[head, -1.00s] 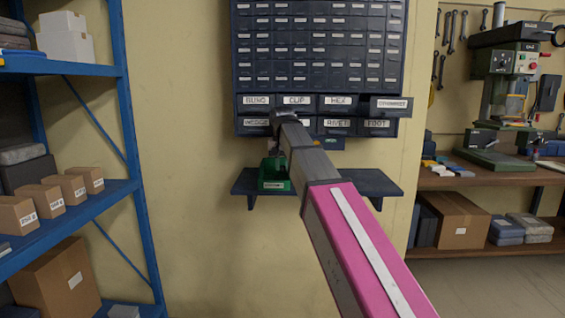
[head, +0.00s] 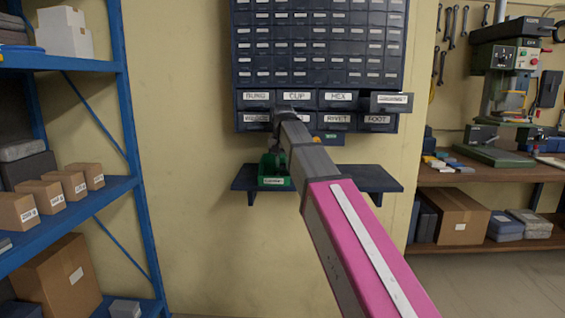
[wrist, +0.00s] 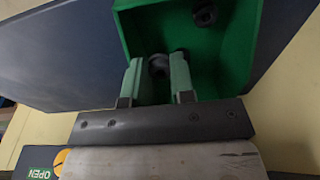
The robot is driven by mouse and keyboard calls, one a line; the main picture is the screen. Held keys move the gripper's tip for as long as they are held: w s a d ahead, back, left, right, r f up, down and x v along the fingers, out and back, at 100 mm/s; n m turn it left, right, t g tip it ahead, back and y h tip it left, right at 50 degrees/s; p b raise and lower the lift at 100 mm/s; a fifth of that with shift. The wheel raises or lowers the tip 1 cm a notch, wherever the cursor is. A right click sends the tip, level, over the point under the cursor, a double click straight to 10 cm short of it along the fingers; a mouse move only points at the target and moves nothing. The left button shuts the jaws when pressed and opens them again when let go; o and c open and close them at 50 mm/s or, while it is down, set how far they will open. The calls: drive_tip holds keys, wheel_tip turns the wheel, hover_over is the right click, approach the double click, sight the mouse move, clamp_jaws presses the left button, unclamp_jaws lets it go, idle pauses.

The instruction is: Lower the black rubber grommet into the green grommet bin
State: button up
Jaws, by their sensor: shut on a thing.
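The green grommet bin (head: 274,181) sits on the left part of the dark wall shelf, its label facing me. It fills the upper middle of the wrist view (wrist: 228,75). My gripper (wrist: 158,62) is shut on a black rubber grommet (wrist: 158,66), held between its pale green fingers. The fingers and grommet show inside the bin's outline; I cannot tell whether the grommet touches the floor. Another dark grommet (wrist: 205,14) lies in the bin, and a dark piece (wrist: 183,52) shows by the right fingertip. In the head view the grommet is hidden.
The dark shelf (head: 375,180) is bare to the right of the bin. Above is a drawer cabinet (head: 318,45) with one drawer (head: 391,102) pulled out at right. A blue rack (head: 128,120) stands at left and a workbench (head: 490,180) at right.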

drive_tip(key=shift+f, duration=0.1)
drive_tip(key=o, duration=1)
